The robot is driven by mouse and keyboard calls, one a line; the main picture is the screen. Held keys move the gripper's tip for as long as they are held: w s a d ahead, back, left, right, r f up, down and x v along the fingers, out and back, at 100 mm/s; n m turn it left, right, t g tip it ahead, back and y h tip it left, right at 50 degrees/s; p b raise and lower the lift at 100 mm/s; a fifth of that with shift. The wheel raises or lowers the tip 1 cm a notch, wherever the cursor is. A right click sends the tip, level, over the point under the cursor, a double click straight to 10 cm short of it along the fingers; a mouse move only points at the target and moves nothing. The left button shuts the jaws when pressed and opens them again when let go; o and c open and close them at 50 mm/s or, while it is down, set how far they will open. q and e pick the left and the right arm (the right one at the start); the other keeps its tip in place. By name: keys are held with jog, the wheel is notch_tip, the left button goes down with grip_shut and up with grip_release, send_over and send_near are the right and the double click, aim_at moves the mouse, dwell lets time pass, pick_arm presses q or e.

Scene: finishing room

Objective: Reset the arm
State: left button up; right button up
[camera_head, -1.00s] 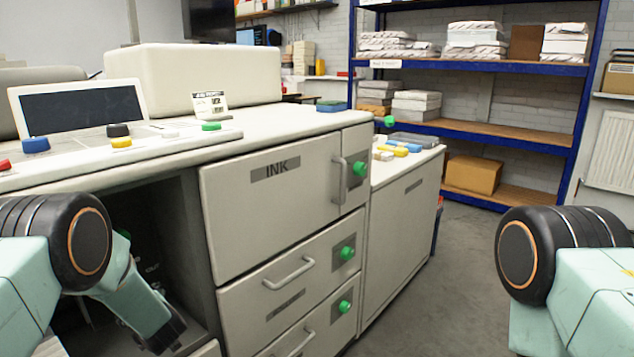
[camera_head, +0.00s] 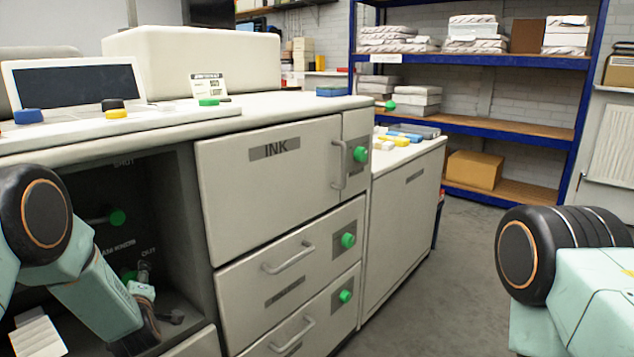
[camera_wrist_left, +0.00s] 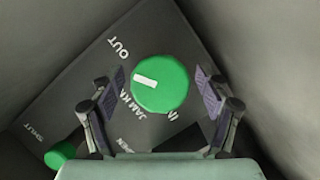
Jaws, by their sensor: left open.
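In the wrist view my left gripper (camera_wrist_left: 163,88) is open, with one finger on each side of a round green knob (camera_wrist_left: 160,84) that has a white mark. The fingers appear apart from the knob; depth is hard to tell. The dark panel around it reads "OUT", "JAM KN…" and "IN". In the head view my left arm reaches down at the open dark compartment (camera_head: 165,215) of the machine; its gripper end is low and partly hidden. My right arm shows at the right edge, its gripper out of frame.
Another green knob (camera_wrist_left: 60,155) lies lower left in the wrist view, near "SHUT". Grey walls flank the gripper closely. An INK door (camera_head: 275,190) and handled drawers (camera_head: 290,265) with green buttons stand right of the compartment. The floor (camera_head: 440,290) at right is clear.

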pick_arm(q)
jog(key=n+t+b, duration=0.1)
jog(key=n+b, duration=0.1)
jog(key=b, duration=0.1)
jog(key=shift+f+n, duration=0.1)
jog(key=shift+n, duration=0.2)
jog(key=shift+n+t, duration=0.3)
jog(key=shift+d, duration=0.1)
